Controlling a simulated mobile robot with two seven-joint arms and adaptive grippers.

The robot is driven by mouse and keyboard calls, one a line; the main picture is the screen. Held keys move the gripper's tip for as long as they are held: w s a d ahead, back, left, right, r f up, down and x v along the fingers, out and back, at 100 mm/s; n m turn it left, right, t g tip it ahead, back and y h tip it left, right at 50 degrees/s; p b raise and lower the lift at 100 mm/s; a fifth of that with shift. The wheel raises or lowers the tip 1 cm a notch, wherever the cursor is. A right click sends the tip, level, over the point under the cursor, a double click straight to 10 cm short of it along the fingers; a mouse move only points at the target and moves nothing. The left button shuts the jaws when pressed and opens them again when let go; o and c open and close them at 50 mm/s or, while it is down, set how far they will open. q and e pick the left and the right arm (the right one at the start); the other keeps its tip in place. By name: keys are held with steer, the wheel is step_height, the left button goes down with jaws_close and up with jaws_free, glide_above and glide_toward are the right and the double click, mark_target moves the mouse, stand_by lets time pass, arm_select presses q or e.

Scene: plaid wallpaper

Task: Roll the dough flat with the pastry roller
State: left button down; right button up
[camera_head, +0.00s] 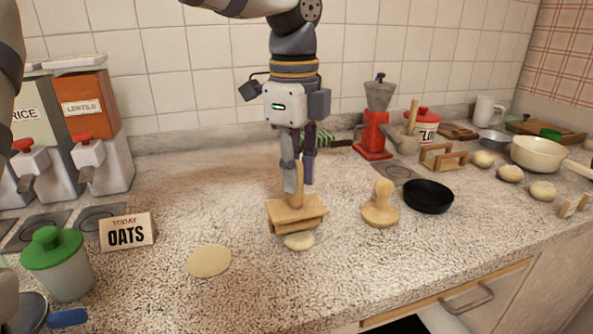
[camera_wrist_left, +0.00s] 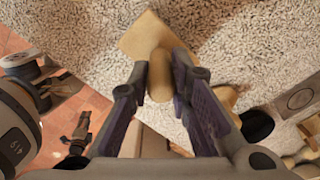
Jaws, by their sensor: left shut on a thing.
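My left gripper (camera_head: 298,180) is shut on the upright handle of a wooden tool, which I take for the pastry roller (camera_head: 296,210). Its handle (camera_wrist_left: 160,75) shows between my fingers in the left wrist view. The tool's broad wooden body is low over the counter, just behind and above a small pale round of dough (camera_head: 299,242). I cannot tell whether they touch. A wider, flat dough disc (camera_head: 209,261) lies to the left. A small dark shape, apparently my right gripper (camera_wrist_left: 82,122), hangs over the floor in the left wrist view; its fingers are unclear.
A wooden stamp (camera_head: 380,207) and black pan (camera_head: 428,196) stand to the right. Several dough balls (camera_head: 510,173) lie farther right near a cream pot (camera_head: 540,153). A red grinder (camera_head: 374,130) stands behind. An OATS sign (camera_head: 127,232) and green-lidded jar (camera_head: 58,265) are left.

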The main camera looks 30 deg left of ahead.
arm_select(q)
steer(key=shift+w+a+f, duration=0.2)
steer(key=shift+a+f, duration=0.05)
steer(key=shift+f, duration=0.3)
steer(key=s+d, duration=0.3)
steer(key=shift+d+r, duration=0.2)
steer(key=shift+d, duration=0.1)
stand_by(1.2)
steer(key=shift+r, duration=0.1)
step_height(320, 180, up, 7)
stand_by(0.4)
stand_by(0.3)
